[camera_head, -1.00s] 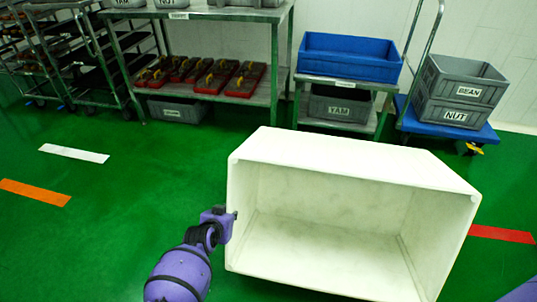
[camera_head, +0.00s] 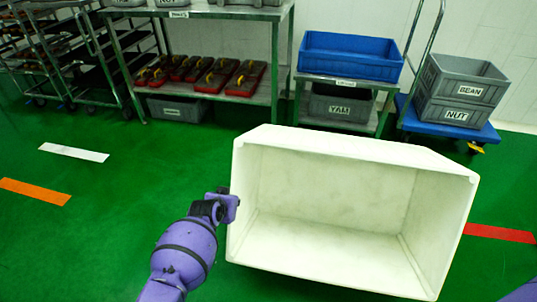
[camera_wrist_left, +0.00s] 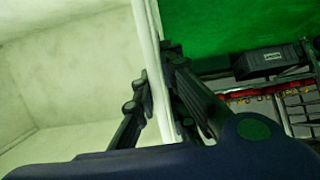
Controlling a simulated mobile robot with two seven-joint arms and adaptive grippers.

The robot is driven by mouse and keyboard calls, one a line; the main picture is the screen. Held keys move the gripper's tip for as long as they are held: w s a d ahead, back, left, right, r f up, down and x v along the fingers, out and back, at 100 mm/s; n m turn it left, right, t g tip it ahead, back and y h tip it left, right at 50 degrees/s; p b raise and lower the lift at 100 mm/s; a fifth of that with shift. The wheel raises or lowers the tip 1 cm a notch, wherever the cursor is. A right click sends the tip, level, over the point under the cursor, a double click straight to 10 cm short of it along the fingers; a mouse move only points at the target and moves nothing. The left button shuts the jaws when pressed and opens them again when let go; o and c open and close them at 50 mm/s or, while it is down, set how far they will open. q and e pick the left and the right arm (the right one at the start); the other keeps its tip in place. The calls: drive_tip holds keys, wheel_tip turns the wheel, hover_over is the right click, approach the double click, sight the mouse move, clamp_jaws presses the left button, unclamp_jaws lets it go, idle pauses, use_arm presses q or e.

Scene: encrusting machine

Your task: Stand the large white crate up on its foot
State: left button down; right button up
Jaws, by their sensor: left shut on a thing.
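The large white crate (camera_head: 330,210) lies on its side on the green floor, its open mouth facing me. Its inner walls show; its outer base is hidden behind. My left gripper (camera_head: 229,203) is at the crate's left edge, about halfway up. In the left wrist view my left gripper (camera_wrist_left: 156,75) is shut on the crate's thin wall (camera_wrist_left: 150,50), one finger inside the crate and one outside.
Behind the crate stand a low metal stand with a blue bin (camera_head: 350,57), and a blue trolley (camera_head: 450,127) with grey crates. A metal table (camera_head: 200,97) with red trays stands at the back left. The green floor left of the crate is clear.

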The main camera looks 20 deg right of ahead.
sight(238, 185)
use_arm(q)
drive_tip(key=shift+w+d+r+g+b, duration=0.2)
drive_tip(key=shift+w+d+r+b, duration=0.25)
drive_tip(key=shift+w+d, duration=0.15)
drive_tip(key=shift+w+d+r+g+b, duration=0.25)
drive_tip(key=shift+w+d+b, duration=0.2)
drive_tip(key=shift+w, duration=0.25)
drive_tip(key=shift+w+d+r+y, duration=0.15)
drive_tip(key=shift+w+d+y, duration=0.1)
drive_tip(key=shift+w+y, duration=0.05)
drive_tip(key=shift+w+d+r+b, duration=0.4)
drive_tip(key=shift+w+r+b, duration=0.05)
drive_tip(key=shift+b, duration=0.25)
